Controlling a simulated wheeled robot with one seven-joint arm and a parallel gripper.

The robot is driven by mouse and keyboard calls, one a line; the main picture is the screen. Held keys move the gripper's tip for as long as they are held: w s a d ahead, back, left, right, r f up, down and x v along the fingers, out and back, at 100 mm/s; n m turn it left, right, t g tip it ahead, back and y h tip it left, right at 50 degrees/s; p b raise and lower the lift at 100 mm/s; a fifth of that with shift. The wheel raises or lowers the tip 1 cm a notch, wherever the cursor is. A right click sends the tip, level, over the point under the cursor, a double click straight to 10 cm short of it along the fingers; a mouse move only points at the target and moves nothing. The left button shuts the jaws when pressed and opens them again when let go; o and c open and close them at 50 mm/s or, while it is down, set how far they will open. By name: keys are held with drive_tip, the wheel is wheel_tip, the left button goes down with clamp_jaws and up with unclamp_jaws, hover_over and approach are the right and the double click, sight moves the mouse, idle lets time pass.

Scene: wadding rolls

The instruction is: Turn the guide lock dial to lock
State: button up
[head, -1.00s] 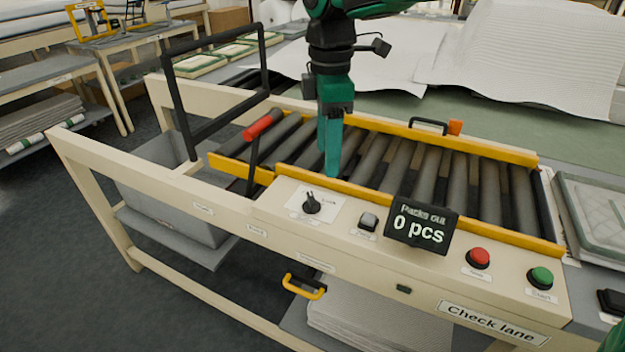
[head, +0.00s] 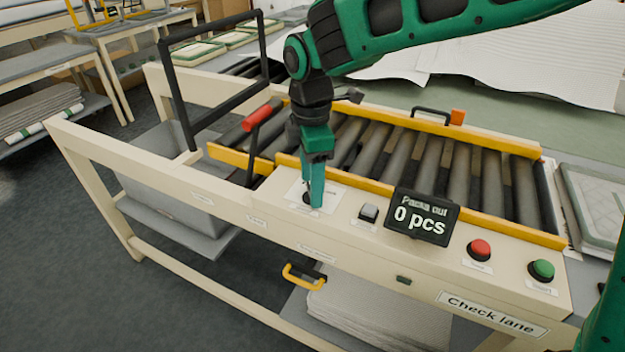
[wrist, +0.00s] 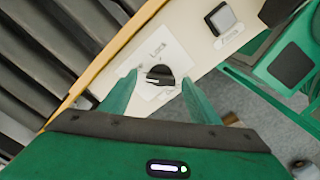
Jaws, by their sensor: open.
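The guide lock dial is a black knob (wrist: 159,75) on a white label plate marked "Lock" (wrist: 166,50) in the wrist view. A pale pointer mark on the knob faces left in that view. My gripper (wrist: 158,82) is open, with one green finger on each side of the dial; I cannot tell whether either finger touches it. In the head view my gripper (head: 314,203) points down over the dial, mostly hiding the knob and part of its label plate (head: 327,191).
A grey square button (head: 369,212) and the "0 pcs" display (head: 421,218) stand right of the dial. Red (head: 479,249) and green (head: 541,269) buttons are farther right. The yellow rail (head: 365,184) and rollers (head: 432,165) lie behind. A red-tipped lever (head: 257,117) stands at left.

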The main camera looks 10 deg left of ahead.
drive_tip(key=shift+f, duration=0.1)
drive_tip(key=c, duration=1.1)
drive_tip(key=shift+o, duration=0.2)
drive_tip(key=shift+m, duration=0.4)
drive_tip(key=m, duration=0.3)
drive_tip(key=shift+w, duration=0.1)
drive_tip(key=m, duration=0.4)
drive_tip(key=shift+m, duration=0.3)
drive_tip(key=m, duration=0.4)
drive_tip(key=shift+w+m, duration=0.1)
drive_tip(key=shift+m, duration=1.6)
